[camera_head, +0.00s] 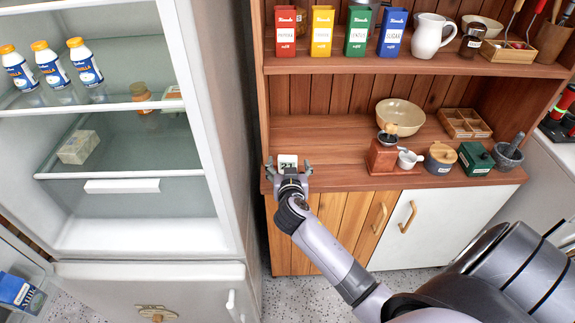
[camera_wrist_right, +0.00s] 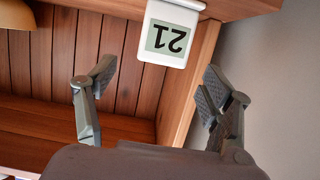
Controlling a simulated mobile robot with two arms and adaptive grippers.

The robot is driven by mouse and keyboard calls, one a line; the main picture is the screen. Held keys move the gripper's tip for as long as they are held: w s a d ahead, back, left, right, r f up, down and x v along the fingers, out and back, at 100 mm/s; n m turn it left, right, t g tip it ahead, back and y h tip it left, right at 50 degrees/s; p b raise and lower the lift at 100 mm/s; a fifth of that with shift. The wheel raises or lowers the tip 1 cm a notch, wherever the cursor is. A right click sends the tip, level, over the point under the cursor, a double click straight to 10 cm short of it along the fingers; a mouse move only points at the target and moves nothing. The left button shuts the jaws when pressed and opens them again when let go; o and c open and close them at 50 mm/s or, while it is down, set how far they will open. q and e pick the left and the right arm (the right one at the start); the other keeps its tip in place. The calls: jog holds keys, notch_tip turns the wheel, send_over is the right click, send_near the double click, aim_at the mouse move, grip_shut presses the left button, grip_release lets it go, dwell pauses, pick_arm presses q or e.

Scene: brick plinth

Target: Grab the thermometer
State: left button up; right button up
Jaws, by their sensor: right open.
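The thermometer is a small white box with a grey display reading 21. In the head view the thermometer (camera_head: 288,160) stands at the left front of the wooden cabinet's counter. In the right wrist view the thermometer (camera_wrist_right: 168,33) appears upside down at the top, just beyond the fingertips and between their lines. My right gripper (camera_head: 287,170) is open at the counter's front edge, right before the thermometer. Its two fingers (camera_wrist_right: 157,78) are spread wide with nothing between them. My left gripper is not in view.
The wooden counter (camera_head: 320,150) also holds a coffee grinder (camera_head: 382,157), a bowl (camera_head: 400,117), a green box (camera_head: 475,158) and a mortar (camera_head: 508,156) to the right. An open fridge (camera_head: 215,150) with bottles stands close on the left. A shelf with coloured tins (camera_head: 321,31) hangs above.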

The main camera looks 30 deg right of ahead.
aim_at(288, 158)
jog(key=shift+p+x, duration=0.5)
jog(key=shift+x, duration=2.15)
jog(key=shift+a, duration=0.1)
jog(key=c, duration=1.3)
jog(key=shift+r, duration=0.1)
